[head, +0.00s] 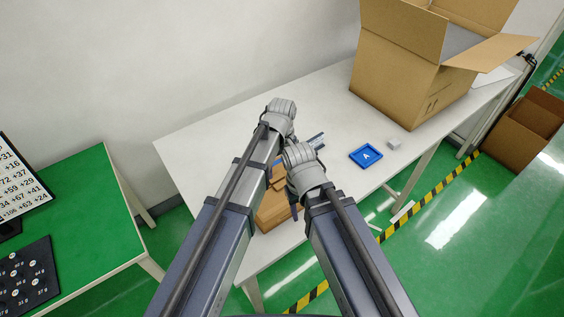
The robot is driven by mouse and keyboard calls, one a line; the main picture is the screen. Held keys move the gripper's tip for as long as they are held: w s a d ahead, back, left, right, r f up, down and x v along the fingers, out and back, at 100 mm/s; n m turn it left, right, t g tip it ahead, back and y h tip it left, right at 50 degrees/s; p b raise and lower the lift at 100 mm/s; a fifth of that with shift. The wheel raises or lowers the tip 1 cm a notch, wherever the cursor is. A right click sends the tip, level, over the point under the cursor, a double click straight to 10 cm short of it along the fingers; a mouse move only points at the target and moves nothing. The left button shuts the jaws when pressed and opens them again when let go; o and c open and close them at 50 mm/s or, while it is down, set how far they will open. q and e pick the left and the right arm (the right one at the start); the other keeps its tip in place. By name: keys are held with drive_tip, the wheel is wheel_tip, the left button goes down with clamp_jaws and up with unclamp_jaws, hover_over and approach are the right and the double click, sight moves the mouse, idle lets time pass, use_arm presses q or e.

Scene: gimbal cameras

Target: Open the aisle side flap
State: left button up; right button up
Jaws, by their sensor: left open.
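A small brown cardboard box (272,214) stands on the white table, mostly hidden under my two forearms. Brown cardboard shows between the arms, but I cannot tell how its flaps stand.
A large open carton (395,79) with raised flaps stands on the white table (200,141) at the back right. Another brown box (522,128) is at the far right. Striped tape (440,187) edges the aisle.

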sight(282, 184)
use_arm(q)
drive_tip(key=shift+s+r, duration=0.1)
drive_tip(key=shift+r, duration=0.05)
drive_tip(key=shift+f+b, duration=0.7)
wheel_tip(282, 184, down, 7)
drive_tip(key=b, duration=0.6)
drive_tip(key=shift+r+b, duration=0.2)
drive_tip(key=shift+b, duration=0.1)
drive_tip(key=shift+r, duration=0.1)
clamp_jaws()
